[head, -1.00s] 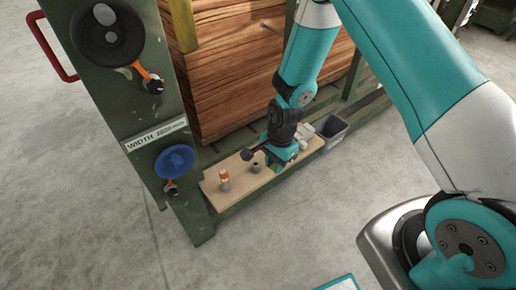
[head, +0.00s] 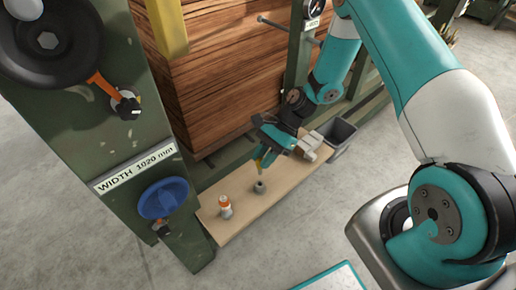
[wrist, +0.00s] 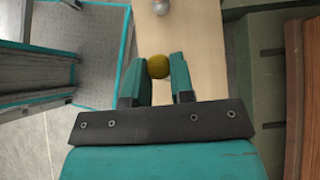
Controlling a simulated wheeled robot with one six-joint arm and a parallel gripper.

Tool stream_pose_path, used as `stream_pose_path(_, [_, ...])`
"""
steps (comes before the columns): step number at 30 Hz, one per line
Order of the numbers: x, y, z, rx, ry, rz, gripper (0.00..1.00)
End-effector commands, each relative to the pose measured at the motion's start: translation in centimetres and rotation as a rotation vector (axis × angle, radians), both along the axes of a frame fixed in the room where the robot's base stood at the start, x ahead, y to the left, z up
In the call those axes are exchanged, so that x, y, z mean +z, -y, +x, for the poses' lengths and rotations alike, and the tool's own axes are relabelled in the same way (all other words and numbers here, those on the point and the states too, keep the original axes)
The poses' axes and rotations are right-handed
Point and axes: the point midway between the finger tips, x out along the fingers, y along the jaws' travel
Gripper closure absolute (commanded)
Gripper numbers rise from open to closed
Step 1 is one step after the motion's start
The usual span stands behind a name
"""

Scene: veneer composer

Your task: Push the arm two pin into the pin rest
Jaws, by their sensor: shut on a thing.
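A pin with a yellow head, which I take to be the arm two pin (wrist: 158,67), is between my gripper's fingers (wrist: 160,80) in the wrist view. In the head view my gripper (head: 264,147) points down over the wooden shelf, shut on this yellow pin (head: 262,158). A grey socket, seemingly the pin rest (head: 259,187), stands on the shelf just below the pin. The fingers and the viewing angle hide whether the pin's lower end touches it.
An orange and white pin (head: 225,205) stands upright on the shelf (head: 237,217) to the left. A grey bin (head: 338,133) is at the shelf's right end. The green post with a blue knob (head: 163,198) rises at the left, and stacked wood (head: 225,80) lies behind.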

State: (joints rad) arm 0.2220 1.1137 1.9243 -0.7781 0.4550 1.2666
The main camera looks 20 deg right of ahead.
Motion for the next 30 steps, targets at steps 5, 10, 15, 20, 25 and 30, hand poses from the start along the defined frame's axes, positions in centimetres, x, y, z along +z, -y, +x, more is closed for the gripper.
stream_pose_path(5, [0.0,0.0,0.0,0.001,-0.001,0.002,1.00])
stream_pose_path(10, [0.1,-0.1,0.0,0.001,0.000,0.001,1.00])
stream_pose_path(15, [0.7,0.0,0.0,0.001,-0.001,-0.003,1.00])
stream_pose_path(20, [-1.4,-0.1,0.0,0.001,-0.001,-0.003,1.00])
stream_pose_path(25, [-3.2,-0.1,0.0,0.001,0.000,-0.003,1.00])
stream_pose_path(30, [-4.6,-0.1,0.0,0.001,0.001,-0.003,1.00])
